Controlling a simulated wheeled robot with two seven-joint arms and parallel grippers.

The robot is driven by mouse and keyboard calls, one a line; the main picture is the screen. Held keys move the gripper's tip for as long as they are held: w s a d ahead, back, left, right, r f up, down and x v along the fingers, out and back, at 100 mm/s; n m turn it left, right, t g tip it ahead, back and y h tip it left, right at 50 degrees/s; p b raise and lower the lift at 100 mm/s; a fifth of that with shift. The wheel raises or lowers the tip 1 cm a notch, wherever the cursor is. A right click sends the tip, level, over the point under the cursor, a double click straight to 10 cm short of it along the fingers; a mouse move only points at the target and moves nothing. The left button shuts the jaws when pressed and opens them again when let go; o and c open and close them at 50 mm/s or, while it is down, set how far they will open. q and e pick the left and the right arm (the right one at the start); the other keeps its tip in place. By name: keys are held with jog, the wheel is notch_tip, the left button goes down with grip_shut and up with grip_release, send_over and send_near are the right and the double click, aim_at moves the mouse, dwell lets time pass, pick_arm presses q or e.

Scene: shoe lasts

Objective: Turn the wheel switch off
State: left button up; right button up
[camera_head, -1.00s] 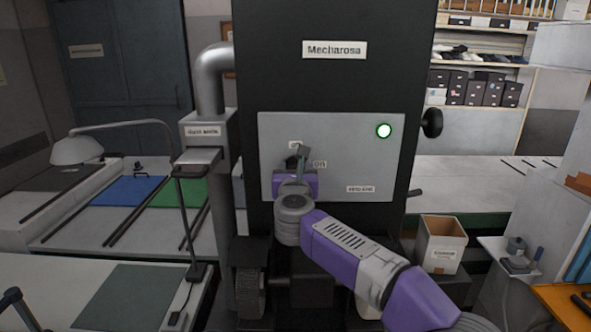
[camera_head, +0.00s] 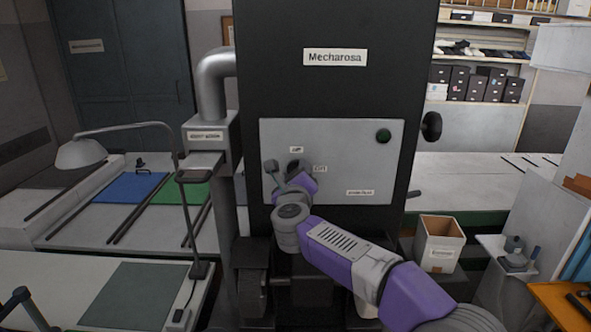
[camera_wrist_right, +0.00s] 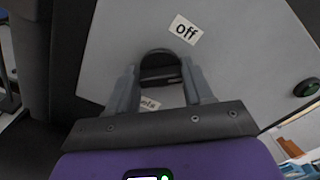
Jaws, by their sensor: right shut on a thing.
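The wheel switch is a round black knob (camera_wrist_right: 160,66) on the grey panel (camera_head: 340,150) of the black machine marked "Mecharosa". In the head view the knob (camera_head: 297,166) is partly hidden by my gripper. My right gripper (camera_wrist_right: 160,82) has a finger on each side of the knob and is shut on it. It also shows tilted at the panel in the head view (camera_head: 288,172). An "off" label (camera_wrist_right: 186,30) sits beside the knob. The round green lamp (camera_head: 383,136) at the panel's upper right is dark.
A silver pipe (camera_head: 214,82) and a grey box (camera_head: 206,137) stand at the machine's left. A black hand knob (camera_head: 431,126) sticks out on its right side. A desk lamp (camera_head: 82,153) and benches lie left; an open carton (camera_head: 438,243) stands right.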

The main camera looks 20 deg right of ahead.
jog(key=shift+a+f+n+p, duration=0.1)
jog(key=shift+n+p, duration=1.05)
jog(key=shift+n, duration=1.3)
jog(key=shift+f+n+p, duration=0.1)
jog(key=shift+n+p, duration=1.05)
jog(key=shift+n, duration=1.3)
jog(key=o, duration=1)
jog(key=shift+o, duration=0.2)
jog(key=shift+s, duration=0.1)
jog(key=b+v, duration=0.2)
jog(key=v, duration=0.5)
jog(key=shift+s, duration=0.2)
jog(key=shift+a, duration=0.1)
